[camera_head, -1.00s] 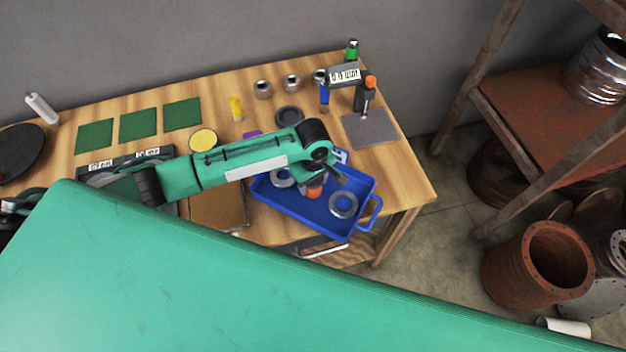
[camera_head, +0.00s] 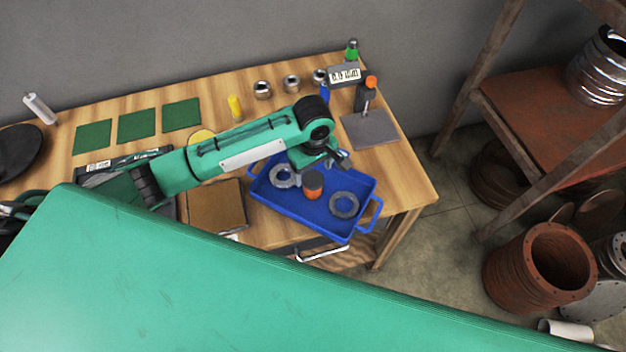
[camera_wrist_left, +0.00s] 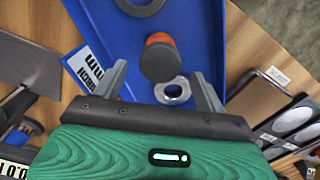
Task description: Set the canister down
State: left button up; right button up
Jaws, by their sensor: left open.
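The orange canister with a dark grey top (camera_head: 313,186) stands in the blue tray (camera_head: 297,211), between two grey metal rings (camera_head: 344,205) and (camera_head: 283,176). My left gripper (camera_head: 338,160) is open and empty, apart from the canister, over the tray's back edge. In the left wrist view the canister (camera_wrist_left: 160,58) shows beyond and between the spread fingers (camera_wrist_left: 157,76), with blue tray floor around it. My right gripper is not in view.
A brown board (camera_head: 217,206) lies left of the tray. Several metal cups (camera_head: 291,83) stand at the back. A rusty shelf (camera_head: 560,120) stands at the right.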

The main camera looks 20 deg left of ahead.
aim_at(313, 178)
pick_arm(q)
notch_tip(313, 178, up, 6)
jog(key=shift+f+b, duration=0.15)
jog(key=shift+b, duration=0.2)
dwell(0.4)
